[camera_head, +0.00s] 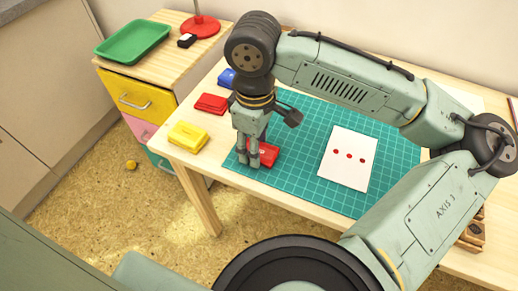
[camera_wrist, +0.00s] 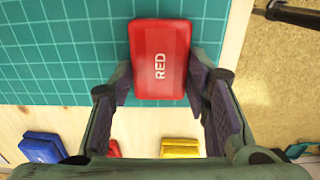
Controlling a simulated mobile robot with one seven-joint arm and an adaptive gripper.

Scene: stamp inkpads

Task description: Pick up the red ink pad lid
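The red ink pad lid (camera_wrist: 160,45), with "RED" printed in white, lies on the green cutting mat near its left edge in the head view. It also shows there in the head view (camera_head: 268,156), partly hidden by my gripper (camera_head: 252,160). In the wrist view my gripper (camera_wrist: 161,80) is open, with one finger on each side of the lid's near end. The fingers look very close to its sides, and I see no clear grip on it. Whether the lid sits on a pad base beneath cannot be told.
Another red pad (camera_head: 211,103), a yellow pad (camera_head: 188,135) and a blue pad (camera_head: 226,78) stand along the table's left side. White paper with three red dots (camera_head: 347,158) lies on the mat (camera_head: 310,120). A green tray (camera_head: 133,42) is on the drawer cabinet.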

